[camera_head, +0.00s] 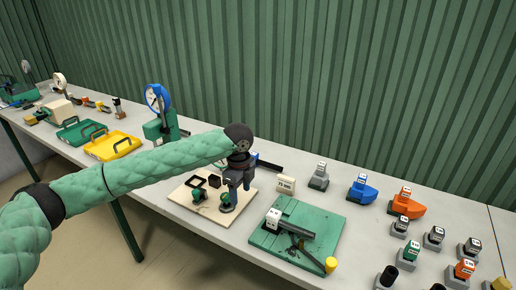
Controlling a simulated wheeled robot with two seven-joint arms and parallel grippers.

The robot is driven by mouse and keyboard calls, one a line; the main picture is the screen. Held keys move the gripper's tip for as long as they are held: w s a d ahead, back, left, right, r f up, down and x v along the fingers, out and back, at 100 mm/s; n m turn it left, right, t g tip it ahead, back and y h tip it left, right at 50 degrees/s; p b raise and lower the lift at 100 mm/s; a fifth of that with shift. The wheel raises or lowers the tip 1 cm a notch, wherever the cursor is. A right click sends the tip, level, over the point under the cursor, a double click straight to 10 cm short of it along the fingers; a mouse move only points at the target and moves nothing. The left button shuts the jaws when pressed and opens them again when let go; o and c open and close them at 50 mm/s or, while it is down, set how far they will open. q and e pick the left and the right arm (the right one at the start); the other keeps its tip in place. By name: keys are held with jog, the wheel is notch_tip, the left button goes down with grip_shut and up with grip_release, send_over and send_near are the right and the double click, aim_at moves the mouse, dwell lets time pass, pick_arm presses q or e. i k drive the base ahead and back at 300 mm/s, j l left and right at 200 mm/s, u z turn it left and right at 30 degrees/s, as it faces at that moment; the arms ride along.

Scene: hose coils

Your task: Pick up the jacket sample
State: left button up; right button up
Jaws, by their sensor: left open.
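My left arm, in a quilted green sleeve, reaches across from the left. Its gripper (239,186) points down over a beige board (187,203), with its fingers apart and nothing visible between them. On the board are a small black square frame (197,182) and green-and-black fittings (198,195); the gripper partly covers this area. A green mat (328,217) to the right bears a dark grey tube (294,228) with a white labelled block (273,217) at its left end. No thing is readably marked as the jacket sample, so I cannot tell which it is. My right gripper is not in view.
A small cream sign (286,184) stands behind the mat. Several labelled grey, blue and orange holders fill the table's right end. A yellow tray (112,146), a green tray (80,132) and a blue-rimmed gauge (157,98) stand to the left. A ribbed green wall closes the back.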

aim_at(257, 162)
jog(key=i+l, duration=0.15)
jog(key=i, duration=0.35)
jog(key=i+l, duration=0.15)
jog(key=i, duration=0.3)
